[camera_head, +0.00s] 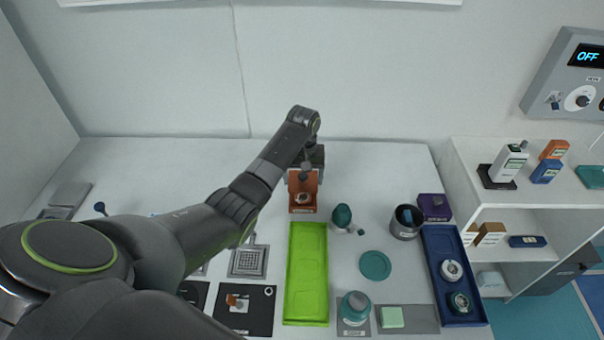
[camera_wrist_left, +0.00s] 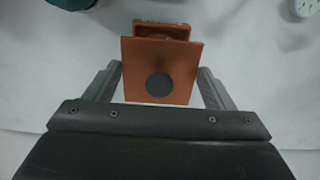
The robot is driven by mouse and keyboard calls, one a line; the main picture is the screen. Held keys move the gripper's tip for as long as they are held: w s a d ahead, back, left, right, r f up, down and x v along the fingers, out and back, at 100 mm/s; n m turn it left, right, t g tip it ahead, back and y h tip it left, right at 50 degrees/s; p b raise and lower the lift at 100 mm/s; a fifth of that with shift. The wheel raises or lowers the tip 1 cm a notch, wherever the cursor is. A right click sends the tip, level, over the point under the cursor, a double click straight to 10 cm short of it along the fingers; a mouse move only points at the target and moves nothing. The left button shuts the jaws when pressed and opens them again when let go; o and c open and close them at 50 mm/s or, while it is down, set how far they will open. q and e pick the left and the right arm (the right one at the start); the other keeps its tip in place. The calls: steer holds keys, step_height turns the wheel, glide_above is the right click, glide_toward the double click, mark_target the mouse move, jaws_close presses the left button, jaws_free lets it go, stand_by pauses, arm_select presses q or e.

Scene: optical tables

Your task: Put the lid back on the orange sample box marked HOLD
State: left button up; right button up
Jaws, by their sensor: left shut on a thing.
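The orange sample box (camera_head: 303,209) stands open on the white table at the back, with a pale round thing inside. A label on its front is too small to read. My left gripper (camera_head: 306,172) is over its far side, shut on the orange lid (camera_head: 296,181). In the left wrist view the lid (camera_wrist_left: 140,58) is a square plate with a dark round disc, between the fingers of the gripper (camera_wrist_left: 160,86). The box (camera_wrist_left: 160,27) shows partly behind the lid, which hides the rest. Whether lid and box touch, I cannot tell. My right gripper is not in view.
A green tray (camera_head: 307,312) lies in front of the box. A dark green egg-shaped item (camera_head: 342,216) stands at its right, with a grey cup (camera_head: 406,231) and a blue tray (camera_head: 434,258) farther right.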

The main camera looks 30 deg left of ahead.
arm_select(q)
steer(key=shift+f+b, duration=0.6)
steer(key=shift+f, duration=0.05)
step_height(320, 180, down, 3)
steer(key=b, duration=0.3)
steer(key=shift+r, duration=0.2)
steer(key=shift+f+b, duration=0.25)
steer(key=shift+b, duration=0.15)
steer(key=shift+f, duration=0.85)
steer(key=shift+r, duration=0.1)
steer(key=shift+p, duration=0.7)
steer(key=shift+f+p, duration=0.2)
steer(key=shift+p, duration=0.45)
stand_by(0.8)
